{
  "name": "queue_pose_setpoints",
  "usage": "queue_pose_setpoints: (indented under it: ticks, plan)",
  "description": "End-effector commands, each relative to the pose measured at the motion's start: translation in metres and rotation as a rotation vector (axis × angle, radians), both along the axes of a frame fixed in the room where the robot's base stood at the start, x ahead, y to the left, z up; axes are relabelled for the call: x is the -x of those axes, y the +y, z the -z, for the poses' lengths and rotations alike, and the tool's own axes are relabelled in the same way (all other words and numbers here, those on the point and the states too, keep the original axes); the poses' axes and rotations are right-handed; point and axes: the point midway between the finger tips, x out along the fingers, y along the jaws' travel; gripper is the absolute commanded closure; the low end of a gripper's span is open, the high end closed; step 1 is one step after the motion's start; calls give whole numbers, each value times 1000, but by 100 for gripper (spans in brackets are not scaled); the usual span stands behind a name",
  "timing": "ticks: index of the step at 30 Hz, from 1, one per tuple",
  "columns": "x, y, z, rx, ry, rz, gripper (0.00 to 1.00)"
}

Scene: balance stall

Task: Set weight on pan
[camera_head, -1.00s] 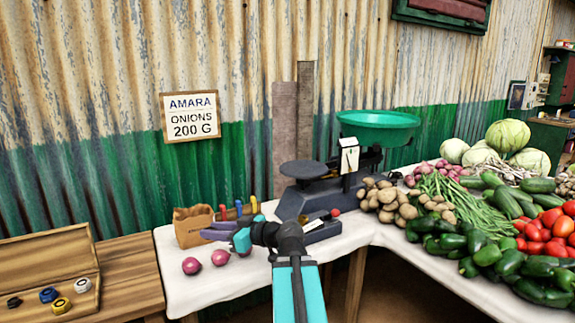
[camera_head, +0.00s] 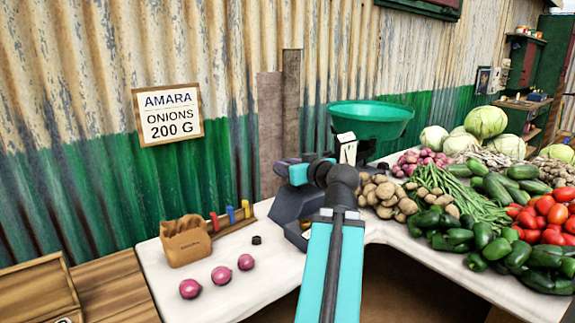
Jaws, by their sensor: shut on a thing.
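My gripper (camera_head: 284,166) is raised over the left side of the dark balance scale (camera_head: 285,206), with its fingers pointing left. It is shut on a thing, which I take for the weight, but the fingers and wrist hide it. The flat dark weight pan of the scale is hidden behind my gripper, so I cannot tell any contact. The green goods pan (camera_head: 371,121) sits on the right side of the scale and looks empty from here. A small black weight-like piece (camera_head: 257,240) lies on the white cloth left of the scale.
A brown paper bag (camera_head: 186,241), several onions (camera_head: 221,275) and a rack with coloured tabs (camera_head: 231,215) stand on the white-clothed table. Potatoes (camera_head: 385,193) and other vegetables crowd the right. A wooden box (camera_head: 45,292) is cut off at lower left. A sign (camera_head: 168,114) hangs behind.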

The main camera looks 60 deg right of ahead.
Motion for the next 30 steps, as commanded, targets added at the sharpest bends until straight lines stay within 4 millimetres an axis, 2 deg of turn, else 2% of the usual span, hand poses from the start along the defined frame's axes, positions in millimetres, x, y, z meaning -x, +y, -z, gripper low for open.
queue_pose_setpoints:
  ticks: [14, 23, 30]
  plan:
    - [-4, 2, -4, -1, -1, -1, 97]
    - [-13, -24, -4, -1, 0, -4, 97]
    - [-15, -25, -5, 0, -2, -9, 97]
